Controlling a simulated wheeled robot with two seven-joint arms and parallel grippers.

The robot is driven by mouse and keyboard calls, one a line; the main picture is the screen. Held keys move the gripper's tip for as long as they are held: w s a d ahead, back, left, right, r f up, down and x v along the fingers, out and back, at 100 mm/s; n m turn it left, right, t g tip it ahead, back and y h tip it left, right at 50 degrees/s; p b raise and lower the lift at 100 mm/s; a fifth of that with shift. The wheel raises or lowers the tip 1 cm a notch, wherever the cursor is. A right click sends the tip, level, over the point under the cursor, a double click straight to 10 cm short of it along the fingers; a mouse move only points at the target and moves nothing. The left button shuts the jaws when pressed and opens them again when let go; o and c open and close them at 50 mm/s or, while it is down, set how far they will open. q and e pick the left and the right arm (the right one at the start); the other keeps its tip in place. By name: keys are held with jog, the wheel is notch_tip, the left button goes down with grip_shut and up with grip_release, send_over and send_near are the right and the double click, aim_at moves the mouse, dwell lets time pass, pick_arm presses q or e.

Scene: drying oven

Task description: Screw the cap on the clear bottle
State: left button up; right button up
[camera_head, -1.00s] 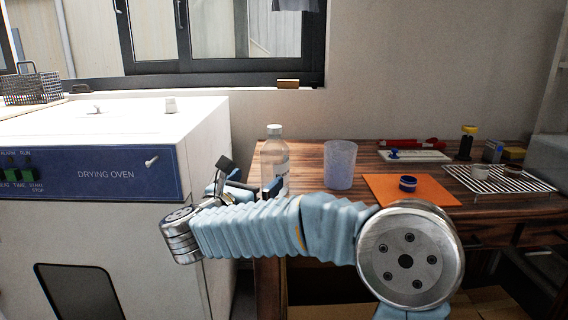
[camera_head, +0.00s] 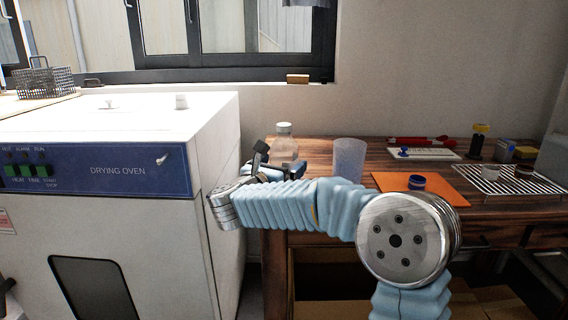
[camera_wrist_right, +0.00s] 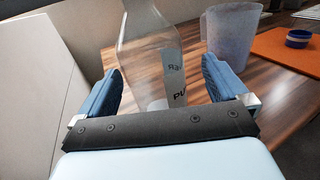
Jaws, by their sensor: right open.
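The clear bottle (camera_head: 284,147) stands upright on the wooden table beside the oven. Its top looks whitish in the head view, and its lower part is hidden behind my right gripper (camera_head: 264,164). In the right wrist view the bottle (camera_wrist_right: 150,60) stands between the two blue fingers of my open right gripper (camera_wrist_right: 160,68); its top is cut off there, and contact cannot be told. A small blue ring-shaped piece (camera_head: 417,182), perhaps a cap, lies on an orange mat (camera_head: 447,190). My left gripper is not in view.
A translucent cup (camera_head: 348,160) stands right of the bottle. The white drying oven (camera_head: 190,125) stands close on the left. A wire rack (camera_head: 505,182) with small items is at the right, and a white tray (camera_head: 430,154) is behind the mat.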

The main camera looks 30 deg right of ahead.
jog(key=shift+w+d, duration=0.1)
jog(key=x, duration=0.2)
jog(key=p+x, duration=0.1)
jog(key=x, duration=0.2)
jog(key=shift+w+f+p, duration=0.15)
jog(key=shift+w+p, duration=0.1)
jog(key=shift+p, duration=0.05)
jog(key=c, duration=1.2)
